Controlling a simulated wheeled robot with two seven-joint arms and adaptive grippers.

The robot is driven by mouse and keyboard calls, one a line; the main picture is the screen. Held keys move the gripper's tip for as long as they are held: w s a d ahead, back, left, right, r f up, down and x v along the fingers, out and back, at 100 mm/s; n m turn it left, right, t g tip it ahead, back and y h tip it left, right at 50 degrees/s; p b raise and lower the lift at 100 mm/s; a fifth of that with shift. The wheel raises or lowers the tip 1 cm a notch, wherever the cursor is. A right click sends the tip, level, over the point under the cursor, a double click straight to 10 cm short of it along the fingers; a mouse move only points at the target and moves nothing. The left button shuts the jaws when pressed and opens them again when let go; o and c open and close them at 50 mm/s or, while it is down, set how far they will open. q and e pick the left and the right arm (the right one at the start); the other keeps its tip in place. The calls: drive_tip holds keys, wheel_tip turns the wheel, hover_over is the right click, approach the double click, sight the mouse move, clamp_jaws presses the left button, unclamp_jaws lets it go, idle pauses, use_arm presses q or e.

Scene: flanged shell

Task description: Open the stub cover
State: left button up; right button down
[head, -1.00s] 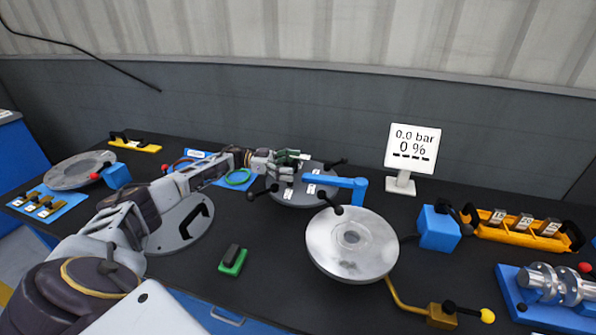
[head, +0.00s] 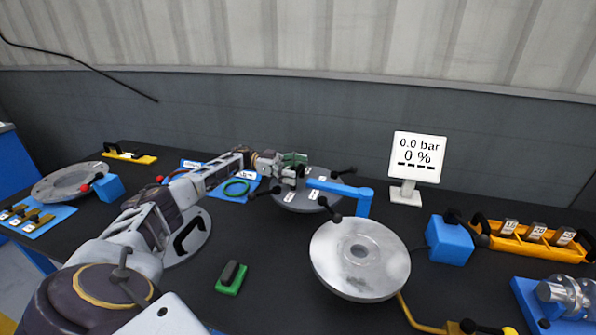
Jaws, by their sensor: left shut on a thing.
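The stub cover appears to be the dark grey disc (head: 324,178) with white labels and black-knobbed levers around its rim, at mid table in the head view. A blue swing arm (head: 345,189) reaches over it from the right. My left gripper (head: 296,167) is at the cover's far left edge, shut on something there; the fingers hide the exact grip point. The cover looks flat and level. A shiny round metal flange (head: 360,285) stands nearer, at the right. My right gripper is not in view.
A display (head: 417,156) reads 0.0 bar and 0 %. A blue block (head: 449,241) and an orange rack (head: 530,243) stand to the right. A green block (head: 231,280) lies in front. A disc with a black handle (head: 205,230) lies beside my left arm.

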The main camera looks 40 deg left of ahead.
use_arm(q)
drive_tip(key=shift+f, duration=0.1)
drive_tip(key=o, duration=1.2)
drive_tip(key=shift+v, duration=3.7)
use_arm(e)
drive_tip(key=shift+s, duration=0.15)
use_arm(q)
wheel_tip(320, 180, up, 10)
drive_tip(key=p, duration=1)
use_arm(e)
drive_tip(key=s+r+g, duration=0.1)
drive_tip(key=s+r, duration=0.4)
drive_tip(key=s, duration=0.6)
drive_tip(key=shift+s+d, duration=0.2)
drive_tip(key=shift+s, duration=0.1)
